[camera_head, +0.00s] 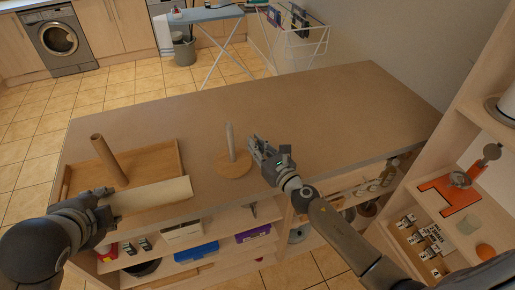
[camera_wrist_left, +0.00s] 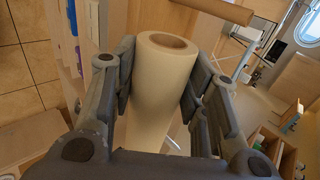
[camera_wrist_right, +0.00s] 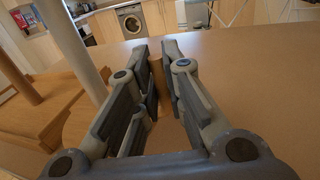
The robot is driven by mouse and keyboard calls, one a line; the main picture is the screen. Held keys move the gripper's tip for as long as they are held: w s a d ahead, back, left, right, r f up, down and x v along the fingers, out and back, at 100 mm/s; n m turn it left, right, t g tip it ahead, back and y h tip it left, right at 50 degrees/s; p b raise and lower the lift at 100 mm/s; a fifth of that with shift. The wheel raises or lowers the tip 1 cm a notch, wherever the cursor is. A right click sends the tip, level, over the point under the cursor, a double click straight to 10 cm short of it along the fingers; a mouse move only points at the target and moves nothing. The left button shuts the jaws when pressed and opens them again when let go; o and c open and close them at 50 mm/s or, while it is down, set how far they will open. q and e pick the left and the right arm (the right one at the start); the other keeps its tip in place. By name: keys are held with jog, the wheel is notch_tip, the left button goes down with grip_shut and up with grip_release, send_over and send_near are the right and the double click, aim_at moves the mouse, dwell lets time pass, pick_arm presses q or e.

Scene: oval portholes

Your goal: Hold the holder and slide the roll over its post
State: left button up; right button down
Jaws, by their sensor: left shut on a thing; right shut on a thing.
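The holder is a round wooden base (camera_head: 233,168) with a pale upright post (camera_head: 230,140), standing on the worktop. My right gripper (camera_head: 260,152) is at the right side of the base. In the right wrist view its fingers close on a small brown upright part (camera_wrist_right: 157,82), with the post (camera_wrist_right: 72,40) to the left; how that part joins the base is hidden. The cream roll (camera_head: 155,195) lies roughly level, left of the holder. My left gripper (camera_head: 105,206) is shut around its left part. The left wrist view shows the roll (camera_wrist_left: 160,85) between the fingers, its hollow end facing out.
A wooden tray (camera_head: 170,150) with a brown upright tube (camera_head: 108,160) stands behind the roll. The worktop (camera_head: 320,100) is clear behind and right of the holder. Shelves with small items lie below the front edge. A shelf unit (camera_head: 480,110) stands at the right.

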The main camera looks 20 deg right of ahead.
jog(key=shift+w+d+f+b, duration=0.2)
jog(key=shift+w+f+b, duration=1.1)
jog(key=shift+b, duration=0.3)
jog(key=shift+w+d+f+b, duration=0.15)
jog(key=shift+w+f+b, duration=1.15)
jog(key=shift+b, duration=0.25)
jog(key=shift+w+d+f+b, duration=0.2)
jog(key=shift+w+f+b, duration=1.05)
jog(key=shift+b, duration=0.35)
jog(key=shift+w+r, duration=0.1)
jog(key=shift+r, duration=0.05)
jog(key=shift+f, duration=0.25)
jog(key=c, duration=1.7)
grip_release()
grip_shut()
jog(key=shift+f, duration=0.1)
